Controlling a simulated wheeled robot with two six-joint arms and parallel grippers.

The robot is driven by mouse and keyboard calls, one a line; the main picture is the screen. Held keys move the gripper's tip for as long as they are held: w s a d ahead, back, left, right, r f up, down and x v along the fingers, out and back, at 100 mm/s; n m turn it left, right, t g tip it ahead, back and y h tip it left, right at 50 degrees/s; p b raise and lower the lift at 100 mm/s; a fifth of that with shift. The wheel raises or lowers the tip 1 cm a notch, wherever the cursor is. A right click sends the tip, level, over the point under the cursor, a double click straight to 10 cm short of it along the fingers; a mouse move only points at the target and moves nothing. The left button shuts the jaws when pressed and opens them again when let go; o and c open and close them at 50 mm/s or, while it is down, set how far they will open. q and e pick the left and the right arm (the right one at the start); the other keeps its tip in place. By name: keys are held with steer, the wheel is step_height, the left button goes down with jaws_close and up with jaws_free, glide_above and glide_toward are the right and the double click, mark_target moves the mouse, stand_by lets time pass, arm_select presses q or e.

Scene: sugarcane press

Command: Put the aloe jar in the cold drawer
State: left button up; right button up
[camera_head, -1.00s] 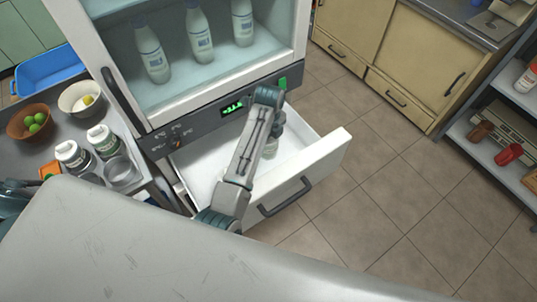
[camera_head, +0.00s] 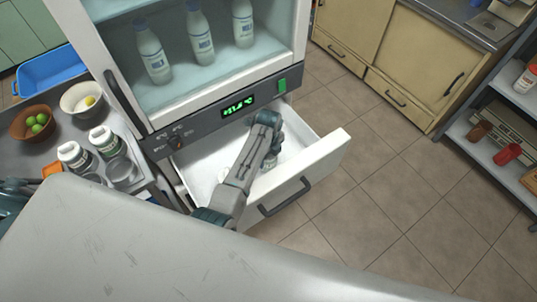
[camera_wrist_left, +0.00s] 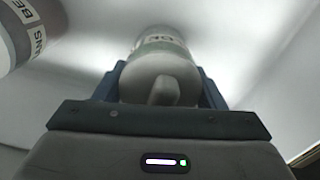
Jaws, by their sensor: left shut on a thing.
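The cold drawer (camera_head: 325,158) is pulled open below the glass-front fridge, with white inner walls. My left gripper (camera_head: 268,160) reaches down inside it, partly hidden by its own wrist. In the left wrist view, the gripper (camera_wrist_left: 160,92) is shut on a pale, rounded jar (camera_wrist_left: 160,62) with a greenish band; its label is only partly readable. I take this for the aloe jar; a small part shows in the head view (camera_head: 270,163). Whether it touches the drawer floor I cannot tell. My right gripper is not in view.
Another jar (camera_wrist_left: 25,35), lettered "BE" and "ANS", stands left of the held one in the wrist view. The fridge (camera_head: 205,85) holds several bottles. Left, a metal counter (camera_head: 70,150) carries bowls and jars. A cluttered shelf (camera_head: 500,150) stands right.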

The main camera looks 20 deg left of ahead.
arm_select(q)
steer(key=o, duration=1.4)
steer(key=shift+f, duration=0.1)
step_height(320, 180, up, 12)
steer(key=shift+r+b, duration=0.2)
steer(key=shift+b, duration=0.45)
